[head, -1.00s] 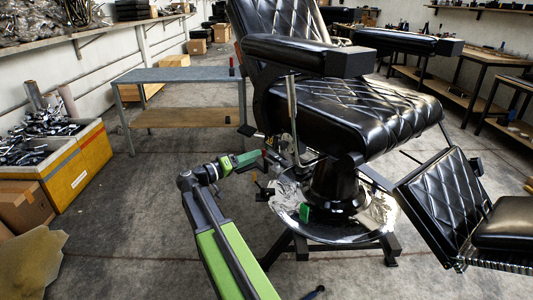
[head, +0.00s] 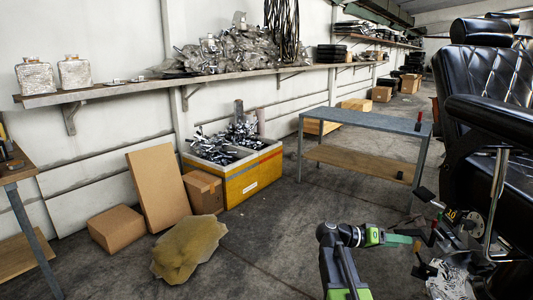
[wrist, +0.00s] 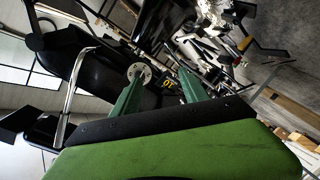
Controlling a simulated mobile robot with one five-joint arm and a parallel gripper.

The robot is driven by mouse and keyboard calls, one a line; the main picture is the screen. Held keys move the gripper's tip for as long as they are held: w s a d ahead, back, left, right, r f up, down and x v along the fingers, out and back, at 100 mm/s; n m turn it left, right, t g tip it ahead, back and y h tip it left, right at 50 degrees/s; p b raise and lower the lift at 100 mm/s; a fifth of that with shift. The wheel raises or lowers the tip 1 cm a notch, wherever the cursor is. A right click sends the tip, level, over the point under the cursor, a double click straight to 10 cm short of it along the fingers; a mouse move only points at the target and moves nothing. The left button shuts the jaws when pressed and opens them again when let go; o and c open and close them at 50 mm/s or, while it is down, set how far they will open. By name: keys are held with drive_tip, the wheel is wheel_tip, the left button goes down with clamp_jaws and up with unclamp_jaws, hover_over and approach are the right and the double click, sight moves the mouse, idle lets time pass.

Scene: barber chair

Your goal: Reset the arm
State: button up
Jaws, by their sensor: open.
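My gripper (head: 418,242) is at the lower right of the head view, at the end of my green and black arm, near the base of the black barber chair (head: 487,75). In the wrist view its two green fingers (wrist: 160,92) stand apart with nothing held between them. The chair's dark underside and a metal lever (wrist: 76,92) show beyond the fingers there. Whether the gripper touches the chair cannot be told.
A grey metal table (head: 365,121) stands behind my arm. A yellow bin (head: 251,178) with metal parts, cardboard boxes (head: 117,229) and a crumpled tan sheet (head: 188,249) lie to the left. A wall shelf (head: 130,87) runs above. Floor between bin and arm is clear.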

drive_tip(key=s+a+f+n+y, duration=0.25)
drive_tip(key=a+f+y, duration=0.25)
drive_tip(key=a+f, duration=0.3)
drive_tip(key=s+a+f+n+y, duration=0.1)
drive_tip(key=s+a+f+y, duration=0.3)
drive_tip(key=a+f, duration=0.3)
drive_tip(key=s+a+f+n+y, duration=0.2)
drive_tip(key=a+y, duration=0.2)
drive_tip(key=a, duration=0.3)
drive_tip(key=s+a+f+n+y, duration=0.1)
drive_tip(key=a+f+n+y, duration=0.15)
drive_tip(key=a, duration=0.45)
wheel_tip(320, 180, up, 34)
drive_tip(key=p, duration=3.3)
drive_tip(key=shift+f, duration=0.15)
drive_tip(key=shift+d, duration=0.1)
